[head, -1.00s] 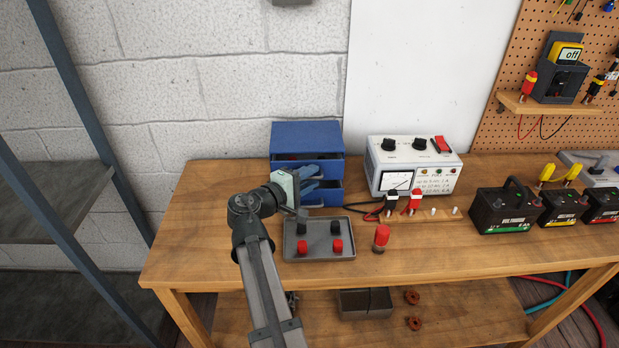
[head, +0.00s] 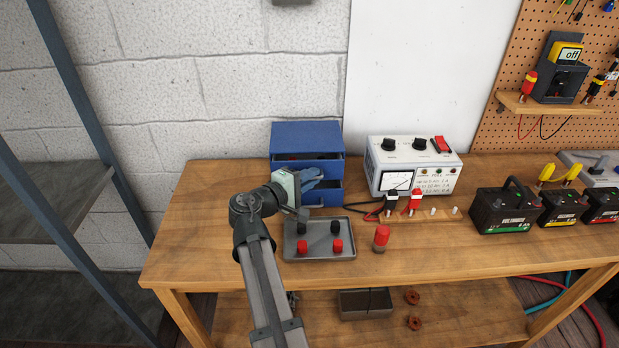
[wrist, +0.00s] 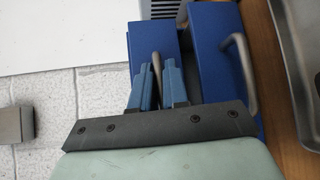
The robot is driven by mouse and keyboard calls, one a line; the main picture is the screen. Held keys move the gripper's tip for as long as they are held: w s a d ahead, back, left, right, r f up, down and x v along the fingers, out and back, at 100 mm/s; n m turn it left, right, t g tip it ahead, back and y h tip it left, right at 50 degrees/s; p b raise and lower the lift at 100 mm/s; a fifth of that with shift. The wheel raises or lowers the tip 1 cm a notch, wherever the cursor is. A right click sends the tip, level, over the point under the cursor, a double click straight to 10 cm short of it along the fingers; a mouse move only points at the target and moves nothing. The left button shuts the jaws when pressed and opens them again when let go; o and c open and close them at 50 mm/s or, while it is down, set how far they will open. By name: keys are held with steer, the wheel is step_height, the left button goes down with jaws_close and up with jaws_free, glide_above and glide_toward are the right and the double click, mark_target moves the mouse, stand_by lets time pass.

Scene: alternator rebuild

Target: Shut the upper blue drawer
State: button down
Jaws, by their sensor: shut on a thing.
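The blue drawer cabinet (head: 307,134) stands at the back of the workbench against the wall. Its upper drawer (head: 335,169) is partly open, with some dark and reddish contents showing inside. My gripper (head: 313,178) is in front of it. In the wrist view, the two blue-grey fingers (wrist: 158,84) are shut on the grey upper drawer handle (wrist: 156,66), one on each side. The lower drawer (wrist: 212,60), with its own grey handle (wrist: 240,62), lies to the right in that view. My wrist hides part of the drawer fronts in the head view.
A grey tray (head: 318,254) with red and black knobs sits in front of the cabinet. A red-topped cylinder (head: 381,238) stands to its right. A white power supply (head: 412,167) is right of the cabinet. The bench left of the cabinet is clear.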

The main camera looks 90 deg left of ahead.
mark_target(307, 168)
steer(key=shift+a, duration=2)
steer(key=c, duration=1.3)
jaws_free()
steer(key=shift+a, duration=0.1)
steer(key=shift+o, duration=0.2)
steer(key=v, duration=1.4)
steer(key=shift+w, duration=0.2)
